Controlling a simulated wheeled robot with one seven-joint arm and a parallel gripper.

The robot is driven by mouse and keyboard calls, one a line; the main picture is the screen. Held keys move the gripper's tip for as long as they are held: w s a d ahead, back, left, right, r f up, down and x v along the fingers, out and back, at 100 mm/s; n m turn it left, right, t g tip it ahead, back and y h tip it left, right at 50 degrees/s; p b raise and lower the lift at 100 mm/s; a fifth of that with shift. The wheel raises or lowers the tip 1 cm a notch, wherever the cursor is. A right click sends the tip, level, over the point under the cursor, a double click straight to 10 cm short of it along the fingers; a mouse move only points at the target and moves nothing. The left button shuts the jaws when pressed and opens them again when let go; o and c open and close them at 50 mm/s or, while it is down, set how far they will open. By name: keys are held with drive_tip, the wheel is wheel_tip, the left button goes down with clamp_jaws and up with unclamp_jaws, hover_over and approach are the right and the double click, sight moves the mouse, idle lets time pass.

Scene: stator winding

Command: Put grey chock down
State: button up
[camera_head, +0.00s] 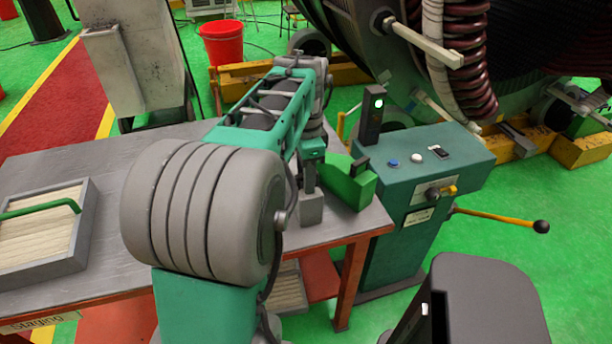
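The grey chock (311,209) is a small grey block near the right end of the grey worktable (100,160). It stands upright at or just above the tabletop; I cannot tell if its base touches. My gripper (308,186) points down directly over it, with its narrow dark fingers at the chock's top. The fingers are seen small and from one side, so their opening and grip are unclear. A green chock (349,184) with a sloped top lies just right of the grey one. My arm hides part of the table.
A tray with a green handle (45,240) sits on the table's left. A teal control console (420,180) with buttons and a yellow lever stands close to the table's right edge. The large stator (400,50) with red coils rises behind. A red bucket (221,43) stands behind the table.

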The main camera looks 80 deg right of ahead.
wheel_tip(320, 180, up, 12)
drive_tip(key=w+a+f+n+t+h, duration=0.1)
drive_tip(key=w+a+f+n, duration=0.2)
drive_tip(key=w+a+n, duration=0.7)
drive_tip(key=w+a+f+n, duration=0.3)
drive_tip(key=w+a+n, duration=0.15)
drive_tip(key=w, duration=0.85)
drive_tip(key=w+a+f+n, duration=0.1)
drive_tip(key=a+f+n, duration=0.2)
drive_tip(key=a, duration=0.6)
drive_tip(key=w+a+f+n+t, duration=0.1)
drive_tip(key=a+f+n, duration=0.3)
drive_tip(key=a+n, duration=0.3)
drive_tip(key=w+a+f+n+t+y, duration=0.1)
drive_tip(key=a+f+n, duration=0.2)
drive_tip(key=a, duration=0.8)
drive_tip(key=shift+w+a+f+n+p, duration=0.3)
drive_tip(key=shift+w+a+n, duration=0.1)
drive_tip(key=shift+n, duration=0.85)
drive_tip(key=shift+d, duration=0.1)
